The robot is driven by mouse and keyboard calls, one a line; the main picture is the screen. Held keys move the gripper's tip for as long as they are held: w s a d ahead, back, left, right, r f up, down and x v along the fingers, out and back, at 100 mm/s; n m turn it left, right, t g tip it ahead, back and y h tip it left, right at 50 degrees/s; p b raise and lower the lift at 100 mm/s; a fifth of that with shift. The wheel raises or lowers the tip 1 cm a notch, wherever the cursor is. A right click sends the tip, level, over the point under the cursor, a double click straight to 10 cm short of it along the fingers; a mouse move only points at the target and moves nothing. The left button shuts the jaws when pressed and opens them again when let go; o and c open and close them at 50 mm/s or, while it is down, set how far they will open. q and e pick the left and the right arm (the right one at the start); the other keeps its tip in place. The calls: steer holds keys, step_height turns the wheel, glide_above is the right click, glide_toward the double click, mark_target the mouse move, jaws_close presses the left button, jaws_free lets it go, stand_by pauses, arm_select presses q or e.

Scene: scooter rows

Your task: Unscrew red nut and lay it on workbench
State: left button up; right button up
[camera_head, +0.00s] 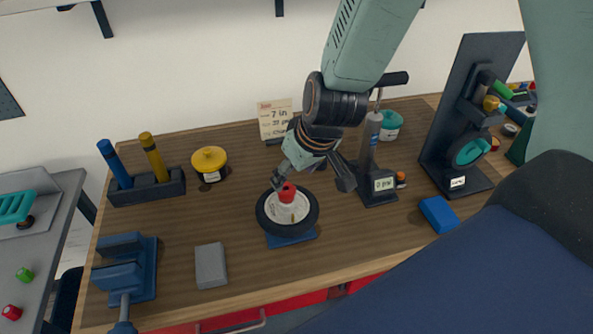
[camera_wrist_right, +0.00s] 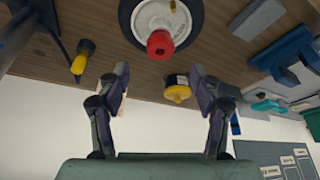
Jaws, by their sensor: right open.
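The red nut (camera_head: 287,192) sits on top of the hub of a wheel (camera_head: 302,217) with a black tyre and white hub. The wheel rests on a blue base (camera_head: 291,239) on the wooden workbench (camera_head: 246,262). My right gripper (camera_head: 311,184) is over the wheel, close to the nut, with its fingers apart and empty. In the right wrist view the nut (camera_wrist_right: 160,44) shows beyond the open fingers (camera_wrist_right: 160,85), not between them. My left gripper is not in view.
A grey block (camera_head: 210,265) and a blue vise (camera_head: 127,268) stand left of the wheel. A pump with a gauge (camera_head: 374,185) stands close on the right, and a blue block (camera_head: 439,214) lies farther right. A yellow-lidded jar (camera_head: 209,161) is behind. Bare wood lies in front of the wheel.

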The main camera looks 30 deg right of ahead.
mark_target(286, 190)
steer(key=b+x, duration=0.3)
steer(key=x, duration=0.2)
steer(key=shift+s+b, duration=0.1)
steer(key=shift+b, duration=0.3)
steer(key=shift+b+x, duration=0.75)
steer(key=shift+b, duration=0.2)
steer(key=shift+a+f+b, duration=0.1)
steer(key=shift+f+b, duration=0.2)
steer(key=shift+w, duration=0.25)
steer(key=shift+c, duration=0.4)
